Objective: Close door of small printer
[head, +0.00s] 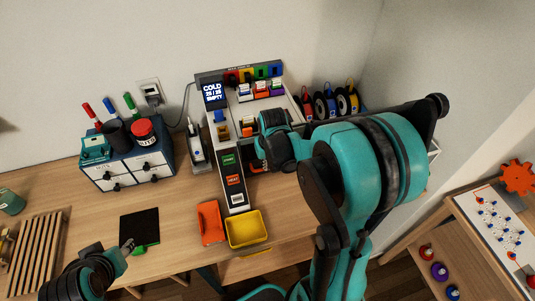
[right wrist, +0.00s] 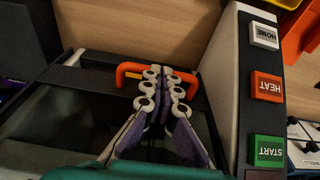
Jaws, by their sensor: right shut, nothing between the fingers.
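The small printer's door shows in the right wrist view as a dark, glassy panel (right wrist: 65,120) with an orange bar handle (right wrist: 124,72) along its far edge. My right gripper (right wrist: 164,82) is shut and empty. Its fingertips are at the middle of the handle and cover part of it; I cannot tell whether they touch it. In the head view my right arm and hand hide most of the door, beside the printer's control column (head: 232,180). My left gripper (head: 127,244) is low at the left, near a black plate (head: 139,227); its fingers are too small to read.
A blue drawer box (head: 128,165) stands to the left, spools (head: 326,104) behind to the right. Bare wooden table (head: 180,210) shows between the plate and the orange tool.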

